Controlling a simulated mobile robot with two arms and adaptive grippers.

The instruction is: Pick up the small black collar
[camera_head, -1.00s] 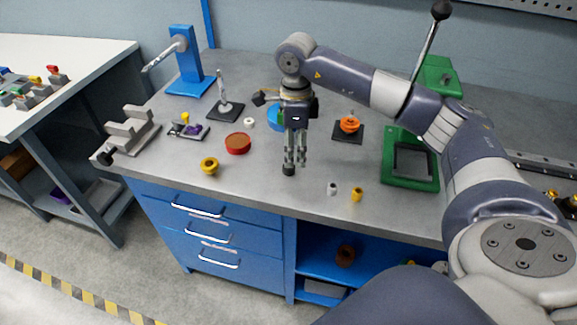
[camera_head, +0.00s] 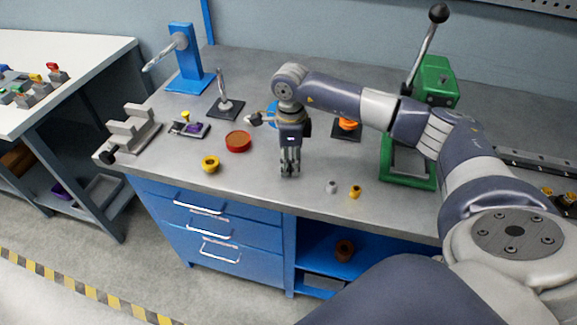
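My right gripper (camera_head: 290,172) points straight down at the grey bench top, near the front edge. Its fingertips are low, at or close to the surface. The small black collar stood at this spot earlier; now I cannot make it out, as the fingers cover the place. A dark patch shows between the fingers, but it is too small to tell whether they are closed on the collar. My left gripper is not in view.
A grey collar (camera_head: 331,187) and a small yellow part (camera_head: 355,192) lie just right of the gripper. A yellow collar (camera_head: 210,164) and a red round dish (camera_head: 238,142) are to the left. A green press (camera_head: 410,180) stands on the right.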

